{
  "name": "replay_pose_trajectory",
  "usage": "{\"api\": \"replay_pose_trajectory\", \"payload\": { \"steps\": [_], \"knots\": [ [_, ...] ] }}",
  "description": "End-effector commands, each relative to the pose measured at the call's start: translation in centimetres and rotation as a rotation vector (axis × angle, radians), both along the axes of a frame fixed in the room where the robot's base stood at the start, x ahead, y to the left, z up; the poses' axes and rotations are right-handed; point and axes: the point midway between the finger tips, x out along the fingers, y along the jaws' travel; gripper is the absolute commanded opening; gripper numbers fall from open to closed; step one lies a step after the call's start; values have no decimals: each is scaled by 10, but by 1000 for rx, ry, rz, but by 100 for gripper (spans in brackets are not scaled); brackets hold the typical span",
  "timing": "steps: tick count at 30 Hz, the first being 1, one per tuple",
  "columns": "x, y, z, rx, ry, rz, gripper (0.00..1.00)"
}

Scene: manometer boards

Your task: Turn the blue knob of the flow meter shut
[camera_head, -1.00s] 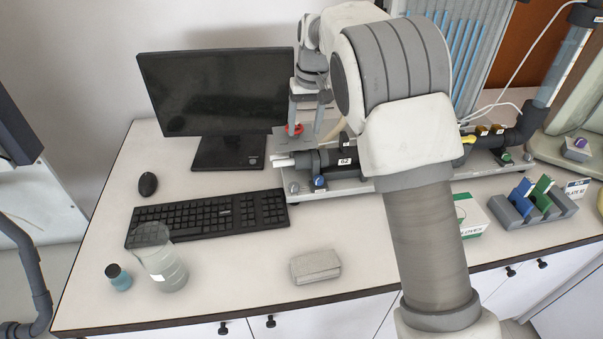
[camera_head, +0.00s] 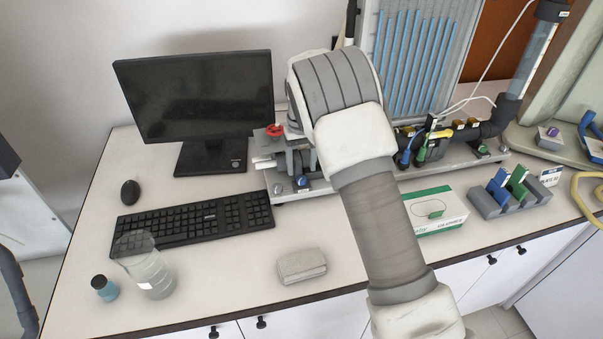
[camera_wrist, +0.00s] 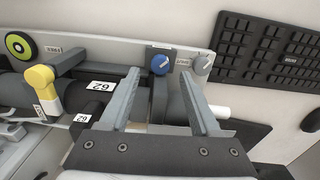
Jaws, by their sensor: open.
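The blue knob (camera_head: 302,181) sits on the front edge of the grey manometer base plate, at the left end of the board. In the wrist view the blue knob (camera_wrist: 160,63) is just beyond and between the tips of my open gripper (camera_wrist: 161,75). The fingers appear apart from it, with nothing held. In the head view my gripper (camera_head: 301,166) points down at the board's left end, partly hidden by my arm.
A grey knob (camera_wrist: 202,63) sits close to the blue one. A red wheel (camera_head: 275,130) stands behind it. A yellow handle (camera_wrist: 41,82) shows on the pipework. The keyboard (camera_head: 195,219) and monitor (camera_head: 195,98) are left; a gloves box (camera_head: 432,211) is right.

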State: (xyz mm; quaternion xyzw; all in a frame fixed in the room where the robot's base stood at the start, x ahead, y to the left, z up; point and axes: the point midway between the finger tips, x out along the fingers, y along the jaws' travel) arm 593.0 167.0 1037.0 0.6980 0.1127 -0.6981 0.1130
Motion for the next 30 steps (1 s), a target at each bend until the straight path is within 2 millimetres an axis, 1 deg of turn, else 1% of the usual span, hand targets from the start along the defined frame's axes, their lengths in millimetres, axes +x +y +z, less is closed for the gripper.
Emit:
{"api": "replay_pose_trajectory", "payload": {
  "steps": [1, 3, 7, 12, 18, 20, 21, 29, 30],
  "knots": [
    [-1, 0, -9, -1, 4, -1, 64],
    [-1, 0, -19, -1, 3, -1, 64],
    [0, 0, -32, -1, 1, -1, 64],
    [0, 0, -38, 0, 0, -1, 64],
    [0, 0, -38, 0, 0, -1, 64],
    [0, 0, -38, 0, 0, -1, 55],
    [0, 0, -38, 0, 0, -1, 48],
    [0, 0, -38, 0, 0, -1, 1],
    [0, 0, -37, 0, 0, -1, 0]
  ]
}}
